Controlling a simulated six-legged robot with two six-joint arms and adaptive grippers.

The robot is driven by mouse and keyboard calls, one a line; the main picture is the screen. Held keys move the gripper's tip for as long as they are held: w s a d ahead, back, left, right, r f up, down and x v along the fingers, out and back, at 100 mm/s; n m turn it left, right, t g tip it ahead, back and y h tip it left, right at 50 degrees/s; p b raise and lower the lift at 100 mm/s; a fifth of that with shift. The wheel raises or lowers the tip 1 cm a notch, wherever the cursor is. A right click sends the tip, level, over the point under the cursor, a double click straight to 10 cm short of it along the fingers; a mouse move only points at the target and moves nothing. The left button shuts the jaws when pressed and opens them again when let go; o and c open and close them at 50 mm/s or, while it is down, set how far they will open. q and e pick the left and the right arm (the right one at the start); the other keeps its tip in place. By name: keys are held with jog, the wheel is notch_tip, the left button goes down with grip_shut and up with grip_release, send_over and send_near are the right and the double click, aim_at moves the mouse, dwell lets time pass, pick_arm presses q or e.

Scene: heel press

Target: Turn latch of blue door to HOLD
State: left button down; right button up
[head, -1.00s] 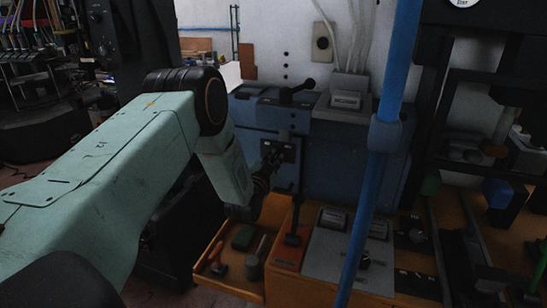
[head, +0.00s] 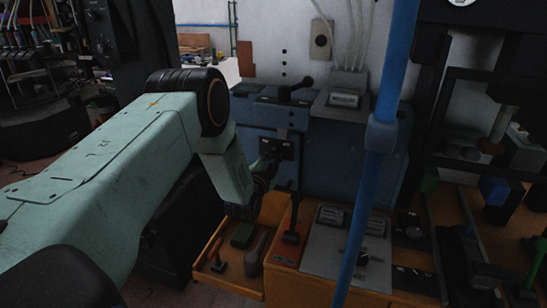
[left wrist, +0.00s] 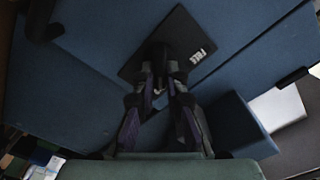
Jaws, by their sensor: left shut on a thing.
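The blue door (left wrist: 95,80) fills much of the left wrist view. A dark square latch plate (left wrist: 190,35) with white lettering that looks like FREE is on it. It also shows in the head view (head: 284,147), on the front of the blue cabinet. My left gripper (left wrist: 160,78) is shut on the latch, in front of the plate, and its fingers hide most of the latch. In the head view, my left gripper (head: 268,160) reaches the plate from the left and below. The latch's exact angle cannot be told. My right gripper is not in view.
A blue upright pole (head: 380,135) stands in front of the cabinet. A black handle (head: 296,88) sticks up on the cabinet's top. Below are an orange bench with a red-based lever (head: 291,237), a grey panel (head: 325,255) and an open wooden drawer (head: 208,272).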

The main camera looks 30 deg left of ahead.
pick_arm(q)
jog(key=shift+f, duration=0.1)
jog(key=c, duration=1.4)
grip_release()
jog(key=v, duration=1.2)
jog(key=shift+s+f, duration=0.1)
jog(key=shift+s, duration=0.05)
